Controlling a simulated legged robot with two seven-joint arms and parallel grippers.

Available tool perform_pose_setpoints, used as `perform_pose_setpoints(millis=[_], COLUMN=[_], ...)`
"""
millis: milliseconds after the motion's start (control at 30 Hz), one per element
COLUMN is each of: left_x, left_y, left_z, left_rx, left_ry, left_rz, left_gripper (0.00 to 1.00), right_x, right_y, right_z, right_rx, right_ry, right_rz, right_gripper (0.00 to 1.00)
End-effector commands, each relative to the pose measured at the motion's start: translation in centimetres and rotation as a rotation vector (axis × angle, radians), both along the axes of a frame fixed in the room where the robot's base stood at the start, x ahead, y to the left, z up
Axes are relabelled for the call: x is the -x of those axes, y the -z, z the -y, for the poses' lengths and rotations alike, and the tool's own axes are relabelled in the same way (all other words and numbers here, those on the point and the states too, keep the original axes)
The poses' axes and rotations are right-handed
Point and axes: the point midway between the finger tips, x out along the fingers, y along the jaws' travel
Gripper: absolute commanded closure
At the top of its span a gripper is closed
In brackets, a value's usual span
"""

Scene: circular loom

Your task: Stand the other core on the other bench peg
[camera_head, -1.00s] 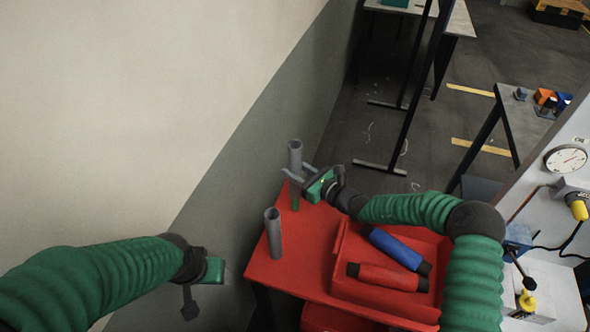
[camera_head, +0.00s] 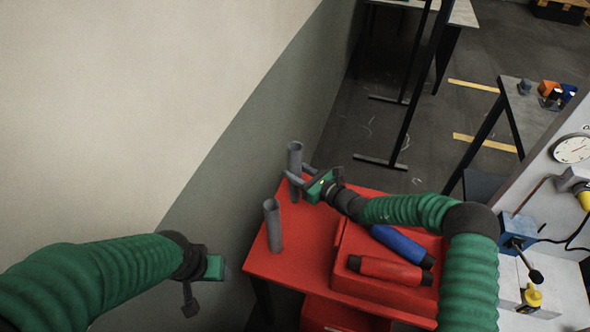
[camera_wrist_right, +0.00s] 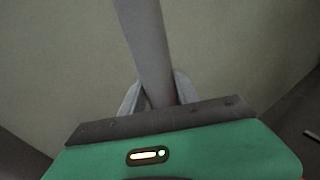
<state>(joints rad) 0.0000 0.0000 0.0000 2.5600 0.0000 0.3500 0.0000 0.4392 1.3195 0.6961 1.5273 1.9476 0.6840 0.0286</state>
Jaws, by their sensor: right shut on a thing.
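A grey tube-shaped core (camera_head: 295,159) stands upright at the far left end of the red bench (camera_head: 309,237). My right gripper (camera_head: 297,179) is shut around this core below its top; the core also shows between the fingers in the right wrist view (camera_wrist_right: 150,50). Its lower end reaches down to the bench, and no peg shows beneath it. A second grey core (camera_head: 273,228) stands upright nearer the front, apart from the gripper; any peg inside it is hidden. My left gripper (camera_head: 212,268) hangs left of the bench, away from both cores; its fingers are unclear.
A red tray (camera_head: 340,262) on the bench holds a blue roll (camera_head: 400,245) and a red roll (camera_head: 385,270). A wall runs close along the left side. A panel with a gauge (camera_head: 572,149) stands at the right.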

Motion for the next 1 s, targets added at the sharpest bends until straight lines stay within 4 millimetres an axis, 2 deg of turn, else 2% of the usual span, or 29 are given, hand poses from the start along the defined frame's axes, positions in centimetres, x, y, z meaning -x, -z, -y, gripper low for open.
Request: perform_pose_setpoints(millis=[467,867,900,1000], left_x=[0.0,0.0,0.0,0.0], left_y=[0.2,1.0,0.9,0.9], left_z=[0.0,0.0,0.0,0.0], left_rx=[0.000,0.000,0.000,0.000], left_ry=[0.000,0.000,0.000,0.000], left_rz=[0.000,0.000,0.000,0.000], left_gripper=[0.38,0.38,0.38,0.38], right_x=[0.0,0.0,0.0,0.0], right_y=[0.2,1.4,1.2,1.2], right_z=[0.0,0.0,0.0,0.0], right_rx=[-0.001,0.000,0.000,0.000], right_ry=[0.000,0.001,0.001,0.001], right_rz=[0.001,0.002,0.002,0.002], right_gripper=[1.00,1.00,0.58,0.45])
